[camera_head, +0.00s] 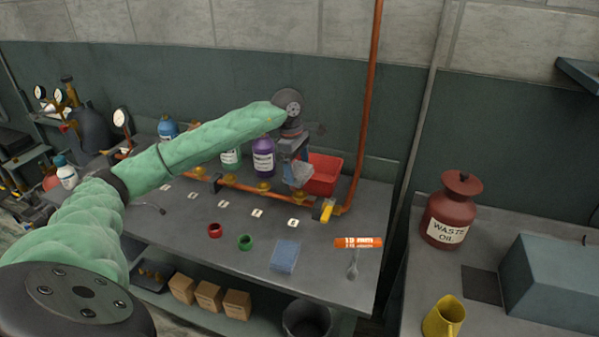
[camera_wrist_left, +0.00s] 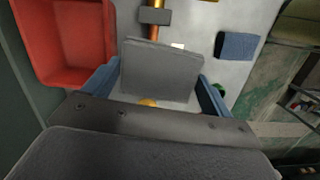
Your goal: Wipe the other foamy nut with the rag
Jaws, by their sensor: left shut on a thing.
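My left gripper (camera_head: 296,163) points down over the copper pipe and is shut on a grey rag (camera_head: 299,175). In the left wrist view the rag (camera_wrist_left: 160,70) hangs as a flat grey sheet between the blue fingers. The horizontal copper pipe (camera_head: 240,186) runs along the bench with several brass nuts on it. One nut (camera_head: 297,195) lies just below the rag; another (camera_head: 263,187) is to its left. Foam cannot be made out on any nut at this size. A bit of yellow (camera_wrist_left: 148,102) shows under the rag. My right gripper is out of view.
A red bin (camera_head: 325,172) stands close behind the gripper. A vertical copper pipe (camera_head: 366,110) rises at right, by a yellow-handled valve (camera_head: 326,210). Bottles stand behind the pipe. Red (camera_head: 214,230) and green (camera_head: 245,242) rings and a blue pad (camera_head: 285,256) lie on the bench front.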

